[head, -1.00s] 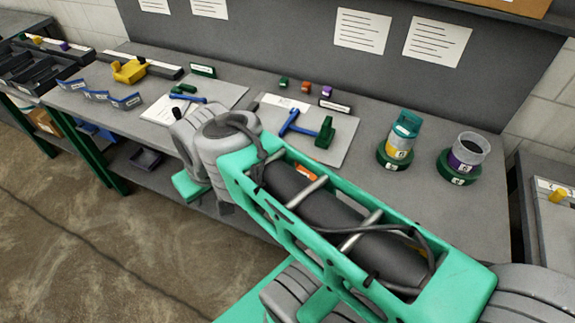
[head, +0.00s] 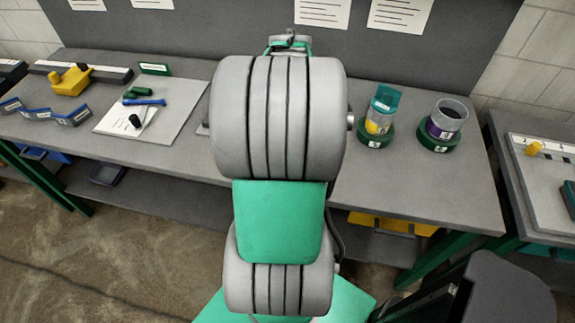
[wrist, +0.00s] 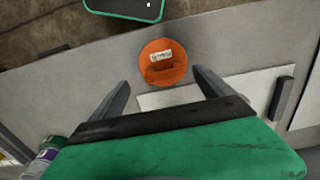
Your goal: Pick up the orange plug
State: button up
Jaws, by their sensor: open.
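The orange plug (wrist: 162,62) shows in the wrist view as a round orange piece with a small white label and a darker raised part. It lies on the grey bench top, just past the tips of my gripper (wrist: 160,78). My gripper is open and empty, with one finger to each side of the plug's line in the picture. I see no contact between fingers and plug. In the head view my arm hides the plug and the fingers.
A dark bar (wrist: 283,98) is at the right. In the head view, green-based holders with a teal-topped stack (head: 382,108) and a clear cup (head: 447,118) stand right of my arm; a yellow block (head: 70,80) is left.

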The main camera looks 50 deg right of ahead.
jog(key=f, duration=0.2)
jog(key=f+p, duration=0.1)
jog(key=f, duration=0.3)
jog(key=shift+w+f+p, duration=0.25)
jog(key=shift+w+p, duration=0.05)
jog(key=shift+p, duration=0.05)
jog(key=shift+c, duration=0.3)
grip_shut()
